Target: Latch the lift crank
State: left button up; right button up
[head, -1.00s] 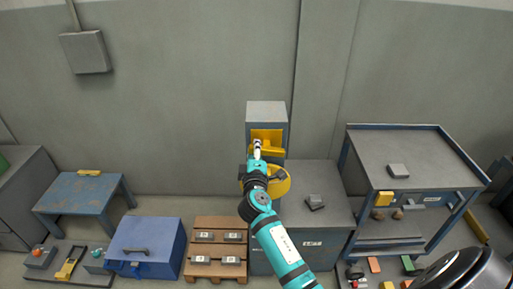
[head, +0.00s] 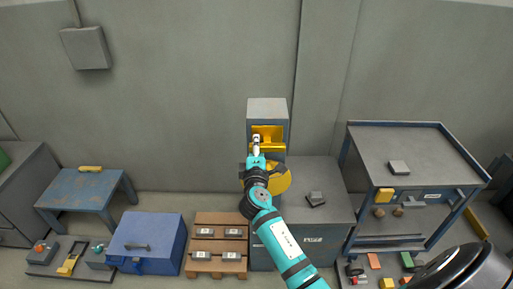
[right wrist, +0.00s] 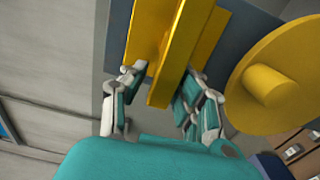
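A grey lift housing (head: 267,106) stands against the wall with a yellow bracket (head: 274,133) in its front opening. In the right wrist view a long yellow bar (right wrist: 176,62) runs between the two fingers of my right gripper (right wrist: 168,78), which lean in and appear closed on its sides. The head view shows the right gripper (head: 257,143) at the housing front, covering part of the bracket. A yellow disc (head: 279,181) sits just below; in the wrist view this disc (right wrist: 295,75) has a round hub. Which part is the latch is unclear. My left gripper is out of view.
A grey cabinet (head: 330,228) with a small dark block stands right of the arm, and a blue-framed bench (head: 405,150) further right. On the left are a pallet with several blocks (head: 218,220), a blue chest (head: 148,235) and a small blue table (head: 85,190).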

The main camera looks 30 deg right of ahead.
jog(key=shift+o, duration=1.1)
jog(key=shift+f, duration=0.1)
jog(key=shift+s+a, duration=0.1)
jog(key=shift+s, duration=0.05)
jog(key=v, duration=1.1)
jog(key=shift+s+a, duration=0.1)
jog(key=shift+s, duration=0.25)
